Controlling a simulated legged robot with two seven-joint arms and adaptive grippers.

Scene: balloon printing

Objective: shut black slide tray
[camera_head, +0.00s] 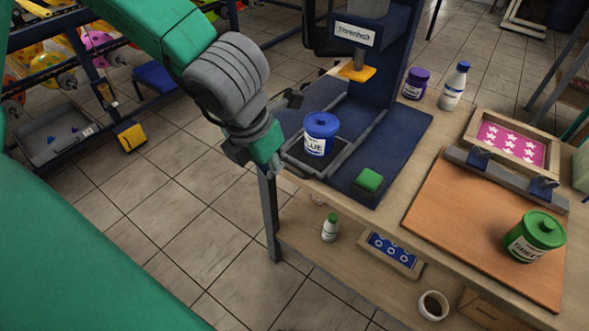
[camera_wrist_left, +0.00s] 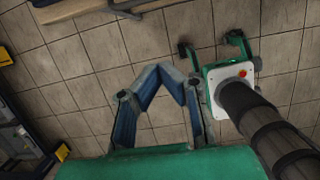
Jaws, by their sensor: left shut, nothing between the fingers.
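The black slide tray (camera_head: 341,146) lies between the rails on the blue press base, with a blue-lidded jar (camera_head: 321,134) standing on it. My left gripper (camera_head: 275,169) is at the tray's near left side, low by the table edge. Whether it touches the tray or rails cannot be told. Its fingers (camera_wrist_left: 158,72) are shut and empty in the left wrist view, which shows floor beyond them. My right gripper (camera_wrist_left: 212,48) shows only in the left wrist view, with its fingers spread; the head view does not show it.
The press column (camera_head: 379,65) with a yellow part rises behind the jar. A green block (camera_head: 369,180) sits on the base's front. A purple jar (camera_head: 416,84), a white bottle (camera_head: 454,87) and a green jar (camera_head: 536,236) stand on the table.

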